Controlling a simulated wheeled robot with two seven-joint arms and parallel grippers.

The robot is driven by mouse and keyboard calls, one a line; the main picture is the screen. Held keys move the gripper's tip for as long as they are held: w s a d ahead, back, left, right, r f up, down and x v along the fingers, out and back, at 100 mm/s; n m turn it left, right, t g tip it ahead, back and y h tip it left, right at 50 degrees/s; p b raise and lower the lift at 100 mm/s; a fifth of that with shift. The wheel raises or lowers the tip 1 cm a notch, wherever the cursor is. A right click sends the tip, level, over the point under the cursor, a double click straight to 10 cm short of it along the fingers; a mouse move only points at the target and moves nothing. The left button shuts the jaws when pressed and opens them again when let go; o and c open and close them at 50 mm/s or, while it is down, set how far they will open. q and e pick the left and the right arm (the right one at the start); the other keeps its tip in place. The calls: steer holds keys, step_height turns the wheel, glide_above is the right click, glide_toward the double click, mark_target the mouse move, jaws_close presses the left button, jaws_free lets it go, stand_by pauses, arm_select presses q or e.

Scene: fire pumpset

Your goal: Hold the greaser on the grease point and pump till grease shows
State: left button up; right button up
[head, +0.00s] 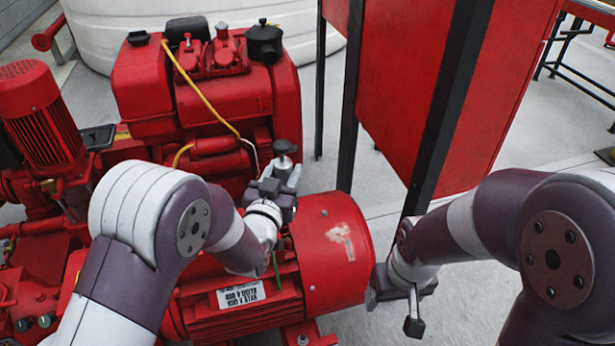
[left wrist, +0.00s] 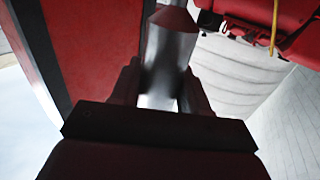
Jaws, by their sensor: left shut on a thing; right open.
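My left gripper (head: 285,177) is shut on the greaser above the red motor (head: 330,255). The dark knob-like end of the greaser (head: 284,148) sticks up from the jaws in the head view. In the left wrist view the greaser (left wrist: 168,60) is a grey metal cylinder with a dark red end, between the two fingers. I cannot make out the grease point, nor whether the greaser touches anything. No grease can be made out. My right gripper (head: 393,305) is open and empty, just right of the motor's end.
A red engine (head: 205,95) with a yellow cable stands behind the motor. A red cabinet (head: 440,70) on dark posts stands at the back right. A white ribbed tank (head: 110,25) is behind the engine. Pale floor (head: 375,180) is clear between motor and cabinet.

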steer(key=shift+f, duration=0.1)
arm_select(q)
steer(key=shift+f+b, duration=0.4)
steer(key=shift+b, duration=0.15)
step_height(320, 180, down, 8)
steer(key=b, duration=0.7)
steer(key=shift+f, duration=0.1)
arm_select(e)
step_height(320, 180, down, 8)
arm_select(q)
steer(key=shift+f+b, duration=0.4)
steer(key=shift+f, duration=0.1)
arm_select(e)
steer(key=shift+f, duration=0.4)
stand_by(0.7)
jaws_close()
stand_by(1.6)
